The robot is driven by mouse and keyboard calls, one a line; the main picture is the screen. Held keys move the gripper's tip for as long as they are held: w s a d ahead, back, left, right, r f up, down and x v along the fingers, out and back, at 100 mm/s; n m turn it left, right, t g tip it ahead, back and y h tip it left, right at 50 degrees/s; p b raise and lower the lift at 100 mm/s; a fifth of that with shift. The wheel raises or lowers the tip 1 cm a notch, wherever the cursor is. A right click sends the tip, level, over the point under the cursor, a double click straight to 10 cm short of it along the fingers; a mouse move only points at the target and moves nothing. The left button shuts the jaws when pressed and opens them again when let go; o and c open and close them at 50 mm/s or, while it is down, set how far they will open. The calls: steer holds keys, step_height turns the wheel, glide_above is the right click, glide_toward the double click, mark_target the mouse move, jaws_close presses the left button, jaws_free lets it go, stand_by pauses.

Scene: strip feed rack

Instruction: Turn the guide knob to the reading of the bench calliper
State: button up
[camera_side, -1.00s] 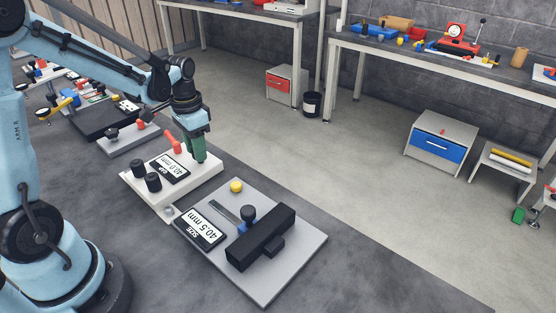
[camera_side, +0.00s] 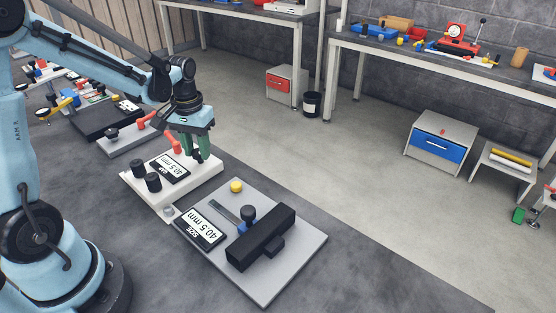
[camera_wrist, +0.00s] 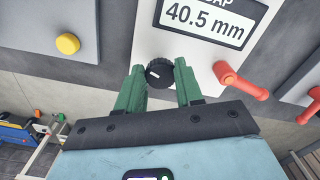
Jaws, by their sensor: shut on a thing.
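The guide knob (camera_wrist: 159,73) is black with a white mark and sits on the white guide unit (camera_side: 150,198). My gripper (camera_wrist: 160,78) is shut on it, with one green finger at each side. The unit's display (camera_side: 169,168) reads 40.5 mm, and the same display shows in the wrist view (camera_wrist: 211,18). The bench calliper (camera_side: 260,238) lies on a grey plate, with black jaws and a blue-based knob. Its display (camera_side: 201,228) reads 40.5 mm.
A red lever (camera_side: 173,143) stands on the unit close to my fingers. Two black knobs (camera_side: 153,183) are at its near left. A yellow button (camera_side: 236,186) is on the calliper's plate (camera_side: 280,283).

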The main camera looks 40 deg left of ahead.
mark_target(198, 152)
stand_by(0.4)
steer(key=o, duration=1)
steer(key=shift+o, duration=0.2)
step_height(198, 152, up, 12)
steer(key=s+d+f+m+t, duration=0.1)
steer(key=s+d+m+t, duration=0.1)
steer(key=d, duration=0.4)
steer(key=s+d+f+m+t, duration=0.2)
steer(key=s+d+t, duration=0.2)
steer(key=d+t, duration=0.1)
steer(key=shift+d+m, duration=0.4)
steer(key=shift+d, duration=0.25)
